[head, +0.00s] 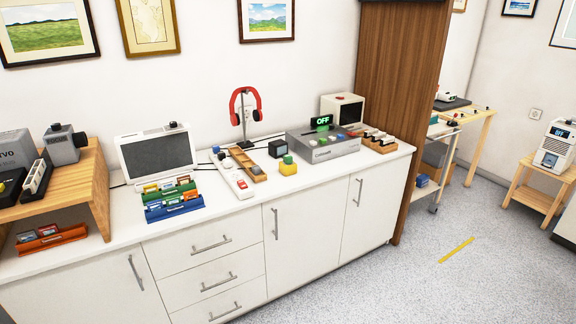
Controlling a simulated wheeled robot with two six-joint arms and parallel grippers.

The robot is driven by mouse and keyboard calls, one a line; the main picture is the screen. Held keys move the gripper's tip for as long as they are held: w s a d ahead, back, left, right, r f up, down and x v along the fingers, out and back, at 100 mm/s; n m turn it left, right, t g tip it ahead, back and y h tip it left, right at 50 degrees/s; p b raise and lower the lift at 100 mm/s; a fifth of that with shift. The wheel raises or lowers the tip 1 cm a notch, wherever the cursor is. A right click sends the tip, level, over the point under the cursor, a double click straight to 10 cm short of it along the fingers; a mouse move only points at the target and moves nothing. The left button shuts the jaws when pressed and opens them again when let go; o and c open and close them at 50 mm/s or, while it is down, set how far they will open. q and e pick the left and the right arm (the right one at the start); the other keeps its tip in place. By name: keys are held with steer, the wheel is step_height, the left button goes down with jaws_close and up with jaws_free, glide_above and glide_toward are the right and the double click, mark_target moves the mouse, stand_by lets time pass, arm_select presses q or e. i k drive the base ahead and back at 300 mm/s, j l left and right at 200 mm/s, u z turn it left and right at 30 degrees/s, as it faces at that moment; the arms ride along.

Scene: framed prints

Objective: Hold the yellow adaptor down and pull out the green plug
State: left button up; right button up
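The yellow adaptor (288,169) sits on the white counter near its front edge, right of the power strip. The green plug (287,159) stands upright on top of the adaptor, seemingly seated in it. Neither of my grippers shows in the head view, so nothing of mine is seen touching the adaptor or plug.
A white power strip (232,177) and a wooden tray (246,162) lie left of the adaptor. A small dark cube (278,149) stands behind it. A grey box (324,146) with an OFF display (321,121) is to the right. Colored racks (172,199) stand further left. Counter space before the adaptor is narrow.

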mark_target(287, 158)
steer(key=i+j+z, duration=0.15)
steer(key=i, duration=0.3)
steer(key=i+j+z, duration=0.15)
steer(key=i+j, duration=0.2)
steer(key=i, duration=0.1)
